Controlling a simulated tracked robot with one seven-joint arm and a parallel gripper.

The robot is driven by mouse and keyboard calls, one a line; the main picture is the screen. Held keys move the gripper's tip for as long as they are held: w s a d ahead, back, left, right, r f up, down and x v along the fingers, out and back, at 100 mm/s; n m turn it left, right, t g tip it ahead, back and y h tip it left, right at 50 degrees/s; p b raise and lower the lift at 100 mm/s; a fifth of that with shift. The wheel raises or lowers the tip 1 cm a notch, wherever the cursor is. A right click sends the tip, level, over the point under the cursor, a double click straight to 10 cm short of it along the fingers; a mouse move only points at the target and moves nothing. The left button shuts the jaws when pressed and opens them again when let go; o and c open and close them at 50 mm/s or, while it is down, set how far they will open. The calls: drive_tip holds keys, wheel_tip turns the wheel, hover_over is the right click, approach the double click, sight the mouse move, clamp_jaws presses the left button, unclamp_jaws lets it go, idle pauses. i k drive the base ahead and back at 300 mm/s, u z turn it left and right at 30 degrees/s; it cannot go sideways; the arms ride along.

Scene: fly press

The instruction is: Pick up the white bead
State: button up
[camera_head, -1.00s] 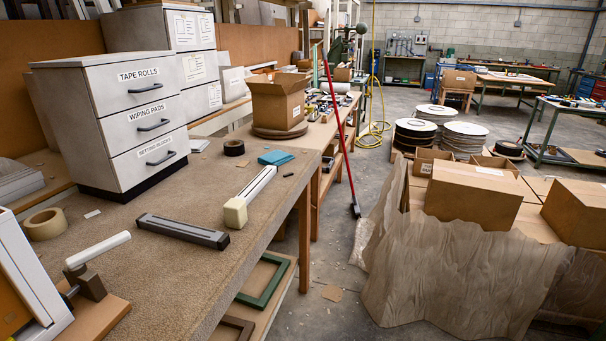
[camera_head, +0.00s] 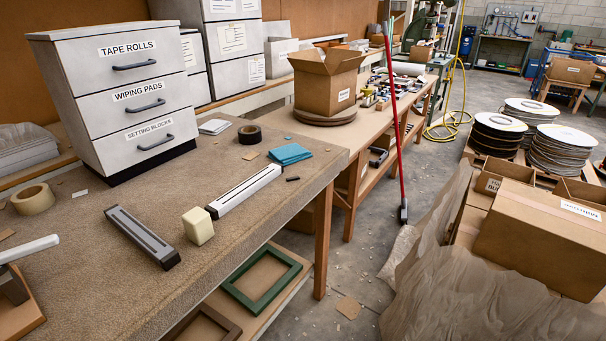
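A long white bar (camera_head: 246,190), which looks like the white bead, lies flat on the speckled brown workbench (camera_head: 165,225) near its right edge. It runs diagonally, with a dark near end. A cream block (camera_head: 198,226) stands beside that end; I cannot tell whether they touch. A dark grey bar (camera_head: 141,238) lies to the left of the block. Another white bar (camera_head: 30,248) is cut by the left picture edge, above a dark block. My gripper is not in view.
A white drawer cabinet (camera_head: 125,97) stands at the back left. A tape roll (camera_head: 33,200), black roll (camera_head: 250,134) and blue cloth (camera_head: 290,153) lie on the bench. An open carton (camera_head: 327,84) stands on the bench behind. Paper-draped boxes (camera_head: 540,235) stand right; the floor between is mostly clear.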

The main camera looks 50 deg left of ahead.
sight(218, 207)
drive_tip(key=i, duration=0.35)
drive_tip(key=u, duration=3.05)
drive_tip(key=i, duration=0.95)
drive_tip(key=z, duration=0.2)
drive_tip(key=k, duration=0.85)
drive_tip(key=u, duration=0.15)
